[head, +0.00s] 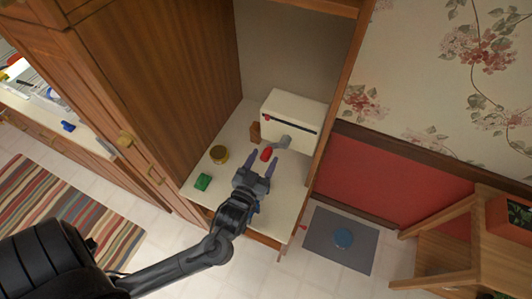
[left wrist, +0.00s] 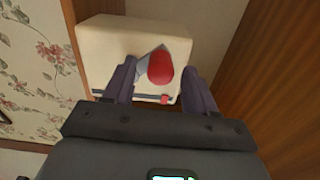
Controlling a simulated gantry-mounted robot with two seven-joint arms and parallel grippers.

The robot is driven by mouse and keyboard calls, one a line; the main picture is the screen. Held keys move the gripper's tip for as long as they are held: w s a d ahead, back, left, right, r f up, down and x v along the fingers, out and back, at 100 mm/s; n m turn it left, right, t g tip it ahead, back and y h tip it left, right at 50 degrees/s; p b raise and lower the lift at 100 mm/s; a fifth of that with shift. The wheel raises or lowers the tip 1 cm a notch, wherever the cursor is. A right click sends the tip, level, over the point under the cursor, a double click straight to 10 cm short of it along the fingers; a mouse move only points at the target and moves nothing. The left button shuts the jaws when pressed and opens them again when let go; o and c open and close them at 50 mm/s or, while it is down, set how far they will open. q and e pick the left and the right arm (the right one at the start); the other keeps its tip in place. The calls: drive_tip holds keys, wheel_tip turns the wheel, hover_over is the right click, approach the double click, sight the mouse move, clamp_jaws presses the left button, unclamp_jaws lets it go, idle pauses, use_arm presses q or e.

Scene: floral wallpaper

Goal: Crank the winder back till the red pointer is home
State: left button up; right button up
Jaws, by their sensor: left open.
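The winder is a cream box (head: 297,108) on the shelf of the wooden cabinet. A dark slot runs along its front, with the small red pointer (head: 267,117) near the slot's left end. The pointer also shows in the left wrist view (left wrist: 165,99). A grey crank arm (head: 284,142) sticks out from the front and carries a red knob (head: 266,154). My left gripper (head: 264,157) is open, its fingertips on either side of the knob. In the left wrist view the red knob (left wrist: 161,67) sits between the spread fingers, with gaps visible. My right gripper is out of view.
On the shelf (head: 232,143) stand a brass-coloured tin (head: 219,154), a green block (head: 203,182) and a small brown wooden piece (head: 255,132), left of the winder. Cabinet walls close in both sides. A grey mat (head: 340,240) lies on the floor at right.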

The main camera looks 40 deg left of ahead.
use_arm(q)
drive_tip(key=shift+x, duration=1.2)
clamp_jaws()
drive_tip(key=shift+f+n, duration=0.1)
drive_tip(key=shift+n, duration=0.2)
drive_tip(key=shift+w+d+f+n+b, duration=0.25)
drive_tip(key=shift+d+n, duration=0.35)
drive_tip(key=shift+n, duration=0.9)
drive_tip(key=shift+w+d+f+n+b, duration=0.2)
drive_tip(key=shift+d+n, duration=0.4)
drive_tip(key=shift+n, duration=0.9)
drive_tip(key=shift+w+d+f+n+b, duration=0.25)
drive_tip(key=shift+d+n, duration=0.35)
drive_tip(key=shift+n, duration=0.9)
drive_tip(key=shift+s, duration=0.1)
